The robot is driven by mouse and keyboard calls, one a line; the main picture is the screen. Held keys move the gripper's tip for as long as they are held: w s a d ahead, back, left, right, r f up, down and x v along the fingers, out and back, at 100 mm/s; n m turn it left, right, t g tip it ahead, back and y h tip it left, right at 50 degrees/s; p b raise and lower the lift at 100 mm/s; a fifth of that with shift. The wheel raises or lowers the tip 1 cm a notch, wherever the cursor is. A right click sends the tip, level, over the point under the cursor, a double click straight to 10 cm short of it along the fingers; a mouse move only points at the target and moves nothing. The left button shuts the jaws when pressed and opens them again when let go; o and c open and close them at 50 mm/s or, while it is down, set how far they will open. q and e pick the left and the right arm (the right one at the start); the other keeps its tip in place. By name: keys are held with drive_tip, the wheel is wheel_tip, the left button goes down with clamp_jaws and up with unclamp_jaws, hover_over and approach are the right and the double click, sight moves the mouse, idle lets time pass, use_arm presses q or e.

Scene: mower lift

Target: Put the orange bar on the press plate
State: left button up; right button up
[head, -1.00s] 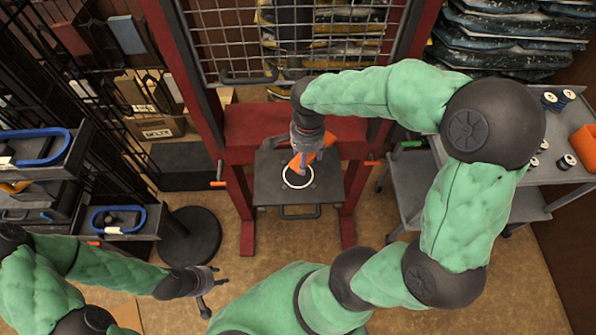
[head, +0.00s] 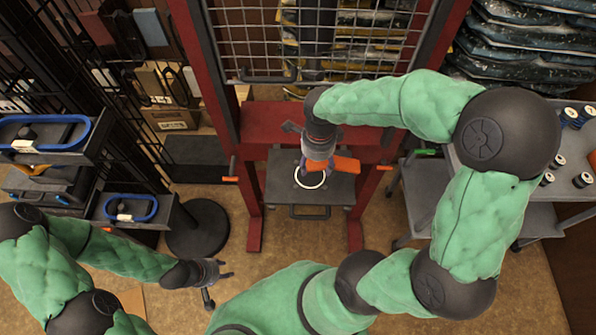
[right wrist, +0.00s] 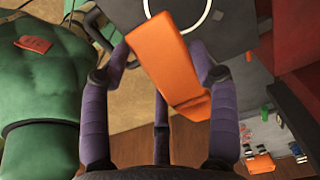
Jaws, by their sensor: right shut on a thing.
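The orange bar (head: 346,164) is held by my right gripper (head: 314,166) over the press plate (head: 337,189). The plate is dark and flat, with a white ring (head: 310,186) marked on it. In the right wrist view the bar (right wrist: 165,55) lies tilted between the purple fingers of my right gripper (right wrist: 168,85). Its far end is close to the ring (right wrist: 205,18) and the plate (right wrist: 228,35). I cannot tell whether the bar touches the plate. My left gripper (head: 222,270) is low at the left, empty, with its fingers apart, away from the bar.
The red press frame (head: 252,215) surrounds the plate, with a wire mesh guard (head: 325,45) behind. A grey cart (head: 500,160) with several spools stands at the right. Shelving with blue-handled items (head: 45,133) stands at the left, near a round black base (head: 200,228).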

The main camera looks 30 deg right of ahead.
drive_tip(key=b, duration=0.1)
hover_over(297, 177)
wheel_tip(297, 177, down, 6)
drive_tip(key=shift+f, duration=0.2)
drive_tip(key=shift+f+b, duration=0.4)
drive_tip(key=shift+f, duration=1.1)
drive_tip(key=shift+f+b, duration=0.2)
drive_tip(key=shift+b, duration=0.15)
drive_tip(key=o, duration=1.3)
drive_tip(key=shift+s+f, duration=0.1)
drive_tip(key=o, duration=0.4)
drive_tip(key=shift+r+p, duration=0.35)
drive_tip(key=shift+p, duration=0.05)
wheel_tip(297, 177, up, 12)
drive_tip(key=shift+f+p, duration=0.1)
drive_tip(key=shift+p, duration=0.95)
